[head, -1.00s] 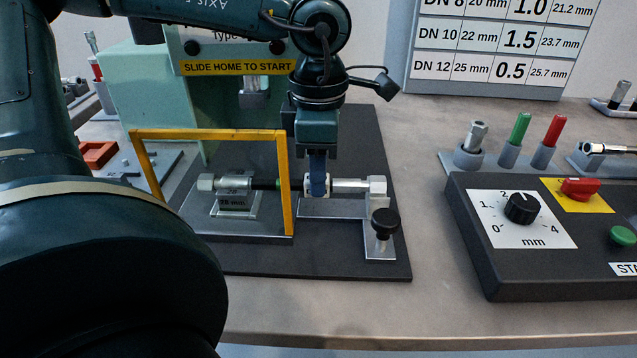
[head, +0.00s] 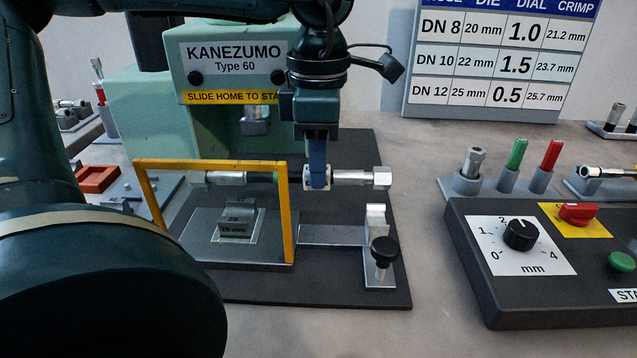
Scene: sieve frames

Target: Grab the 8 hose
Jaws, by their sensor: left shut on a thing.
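My left gripper (head: 317,181) is shut on a hose (head: 355,178) and holds it level above the base plate of the press (head: 240,65). The hose has silver fittings at both ends and a dark middle. Its left part passes behind the yellow frame (head: 212,164). The gripper grips it just right of the frame's right post and hides part of it. No size mark on the hose can be read. The metal rest (head: 376,222) below the right fitting is clear of the hose. My right gripper is not in view.
A grey die block (head: 236,229) marked 25 mm sits inside the yellow frame. A black knob (head: 384,251) stands at the rest. A control box (head: 545,260) lies to the right, with green (head: 519,133) and red (head: 550,155) pens behind it.

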